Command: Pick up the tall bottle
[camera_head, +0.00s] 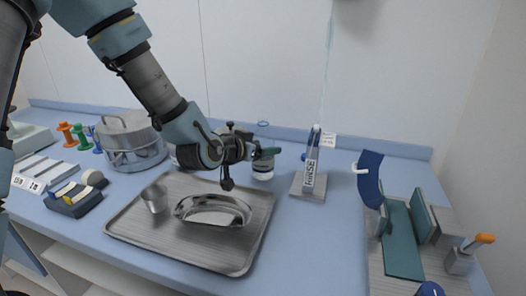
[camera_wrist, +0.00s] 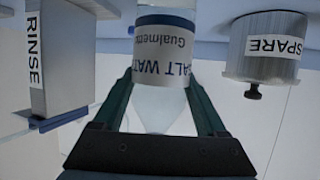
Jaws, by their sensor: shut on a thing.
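A clear bottle (camera_head: 263,170) with a white band label stands behind the steel tray on the blue counter. In the wrist view the bottle (camera_wrist: 163,48) shows "SALT WATER" lettering and lies between the two green fingers. My gripper (camera_head: 264,153) reaches it from the left in the head view, and its fingers (camera_wrist: 160,88) are shut on the bottle's narrowing part. The gripper and wrist hide part of the bottle's top. I cannot tell whether its base touches the counter.
A holder labelled RINSE (camera_head: 311,170) stands close right of the bottle. A lidded metal pot labelled SPARE (camera_wrist: 265,50) is on its other side. The steel tray (camera_head: 125,225) in front holds a metal cup (camera_head: 155,199) and a kidney dish (camera_head: 213,213). The wall is close behind.

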